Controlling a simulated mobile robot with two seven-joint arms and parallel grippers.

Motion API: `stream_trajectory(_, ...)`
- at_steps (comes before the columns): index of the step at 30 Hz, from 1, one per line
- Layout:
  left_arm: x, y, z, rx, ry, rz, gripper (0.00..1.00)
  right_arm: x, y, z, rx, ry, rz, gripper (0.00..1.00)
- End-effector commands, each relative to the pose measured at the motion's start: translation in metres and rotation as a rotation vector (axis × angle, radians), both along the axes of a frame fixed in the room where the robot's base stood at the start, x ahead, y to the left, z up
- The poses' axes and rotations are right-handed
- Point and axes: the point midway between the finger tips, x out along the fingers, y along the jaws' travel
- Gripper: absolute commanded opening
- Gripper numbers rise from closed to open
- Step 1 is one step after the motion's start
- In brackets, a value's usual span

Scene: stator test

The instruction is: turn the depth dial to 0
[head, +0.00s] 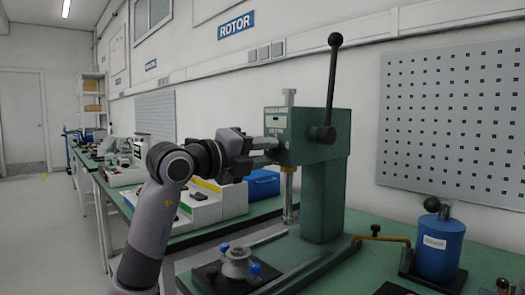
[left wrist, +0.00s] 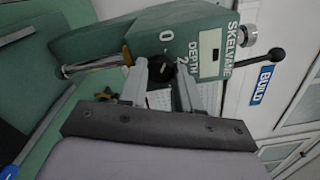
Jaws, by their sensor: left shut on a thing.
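The green press (head: 325,190) stands on the green bench in the head view. Its head also fills the upper part of the left wrist view (left wrist: 95,47). The depth dial (left wrist: 160,69) is a dark knob on the face of the press head, near the printed marks 0 and 2 and the word DEPTH. My left gripper (left wrist: 163,85) is shut on the dial, one pale finger on each side. In the head view, my left gripper (head: 268,149) reaches the press head from the left and hides the dial. The dial's exact pointing is too dark to read. My right gripper is not in view.
A long black-knobbed lever (head: 331,85) rises from the side of the press head. A small metal part (head: 235,264) sits on a dark plate below. A blue cylinder (head: 440,247) stands at the right. A blue bin (head: 262,184) is behind the press.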

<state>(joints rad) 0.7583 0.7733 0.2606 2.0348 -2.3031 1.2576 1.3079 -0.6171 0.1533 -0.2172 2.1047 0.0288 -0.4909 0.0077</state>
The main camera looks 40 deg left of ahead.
Motion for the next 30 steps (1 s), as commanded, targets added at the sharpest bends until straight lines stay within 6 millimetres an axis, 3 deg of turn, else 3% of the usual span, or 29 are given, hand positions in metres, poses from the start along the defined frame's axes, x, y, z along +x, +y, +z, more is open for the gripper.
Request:
stream_trajectory(21,0.0002,-0.0010,-0.0012,-0.081,0.010,-0.003,0.02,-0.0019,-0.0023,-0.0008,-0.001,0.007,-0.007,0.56)
stream_trajectory(22,0.0002,-0.0010,-0.0012,-0.081,0.010,-0.003,0.35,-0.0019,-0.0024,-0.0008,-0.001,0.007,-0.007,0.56)
stream_trajectory(24,0.0003,-0.0011,-0.0012,-0.080,0.010,-0.003,0.58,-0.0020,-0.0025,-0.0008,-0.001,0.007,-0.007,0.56)
stream_trajectory(30,0.0001,-0.0006,-0.0007,-0.080,0.008,-0.001,0.58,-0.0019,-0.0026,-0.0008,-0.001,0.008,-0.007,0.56)
